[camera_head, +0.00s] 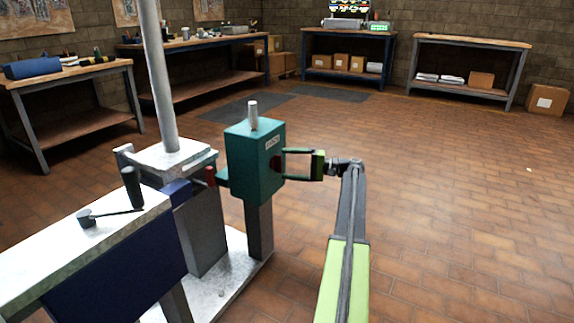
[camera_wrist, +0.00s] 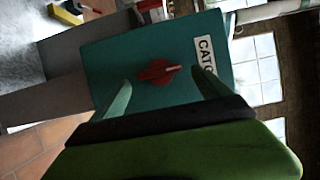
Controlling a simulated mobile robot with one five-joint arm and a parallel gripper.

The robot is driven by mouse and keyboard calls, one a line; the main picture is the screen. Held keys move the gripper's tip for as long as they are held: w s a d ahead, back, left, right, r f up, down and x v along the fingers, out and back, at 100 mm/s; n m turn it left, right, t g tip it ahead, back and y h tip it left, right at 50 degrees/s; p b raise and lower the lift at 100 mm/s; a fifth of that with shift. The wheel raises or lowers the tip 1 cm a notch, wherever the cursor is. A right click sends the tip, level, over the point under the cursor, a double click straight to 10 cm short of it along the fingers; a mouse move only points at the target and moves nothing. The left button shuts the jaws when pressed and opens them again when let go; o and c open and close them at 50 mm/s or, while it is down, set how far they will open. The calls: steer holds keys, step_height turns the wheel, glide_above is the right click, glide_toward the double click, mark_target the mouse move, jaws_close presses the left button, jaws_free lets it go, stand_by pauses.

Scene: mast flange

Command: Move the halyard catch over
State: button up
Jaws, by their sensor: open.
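The halyard catch is a teal box (camera_head: 250,165) on a grey post, with a label that reads "CATC…" in the wrist view. A red knob (camera_wrist: 158,72) with a pale pointer mark sits on the teal face (camera_wrist: 110,62). In the head view the knob (camera_head: 277,162) is small and partly hidden by my fingers. My gripper (camera_head: 286,164) is open and faces this side of the box. In the wrist view my gripper's two fingers (camera_wrist: 161,77) stand apart on either side of the knob; I cannot tell whether they touch it.
A pale mast (camera_head: 163,80) rises from a white block left of the box. A white-topped bench (camera_head: 110,235) with a dark cylinder (camera_head: 132,187) stands at front left. A red part (camera_head: 211,177) sits left of the box. Workbenches line the walls; the right floor is clear.

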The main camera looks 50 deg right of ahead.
steer(key=v, duration=1.6)
steer(key=shift+s+d+f, duration=0.1)
steer(key=shift+s, duration=0.05)
